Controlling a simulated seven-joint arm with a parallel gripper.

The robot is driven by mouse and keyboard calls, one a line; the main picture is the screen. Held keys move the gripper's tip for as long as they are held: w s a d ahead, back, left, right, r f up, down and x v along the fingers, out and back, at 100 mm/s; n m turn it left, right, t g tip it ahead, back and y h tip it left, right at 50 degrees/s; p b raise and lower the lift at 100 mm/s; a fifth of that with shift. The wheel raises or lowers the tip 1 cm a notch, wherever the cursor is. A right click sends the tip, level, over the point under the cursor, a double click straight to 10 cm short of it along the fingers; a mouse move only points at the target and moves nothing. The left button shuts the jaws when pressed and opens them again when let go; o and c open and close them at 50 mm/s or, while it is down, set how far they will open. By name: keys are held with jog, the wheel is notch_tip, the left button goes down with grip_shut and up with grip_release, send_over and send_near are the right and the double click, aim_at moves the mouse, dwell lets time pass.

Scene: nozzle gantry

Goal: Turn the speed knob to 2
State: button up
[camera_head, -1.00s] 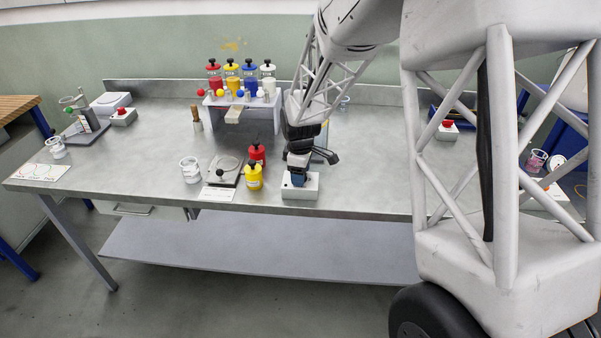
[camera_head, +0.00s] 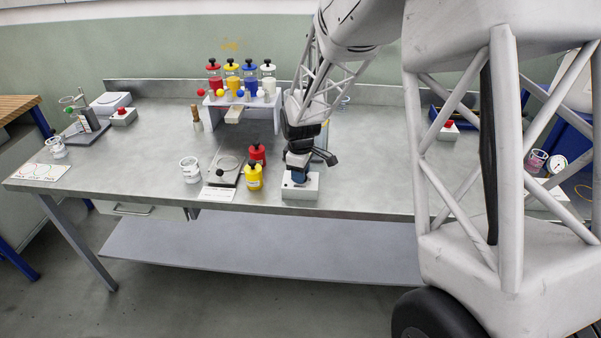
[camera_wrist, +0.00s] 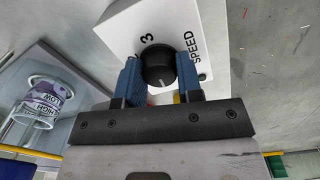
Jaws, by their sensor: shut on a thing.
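The speed knob (camera_wrist: 158,66) is a black round knob with a pale pointer line, on a white box (camera_wrist: 195,15) marked "SPEED" and "3" in the wrist view. The pointer is on the side nearest my gripper; the number it points at is hidden. My gripper (camera_wrist: 160,75) has its blue fingers on both sides of the knob, shut on it. In the head view the box (camera_head: 300,194) stands at the table's front edge, with my gripper (camera_head: 299,178) over it and hiding the knob.
A rack (camera_head: 270,115) with coloured bottles stands behind. The table right of the box is mostly clear.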

jog(key=m, duration=0.6)
jog(key=shift+m, duration=0.3)
jog(key=m, duration=1)
jog(key=shift+m, duration=0.4)
jog(key=m, duration=0.5)
jog(key=shift+m, duration=0.3)
jog(key=o, duration=0.9)
jog(key=shift+r, duration=0.2)
jog(key=shift+r, duration=3.75)
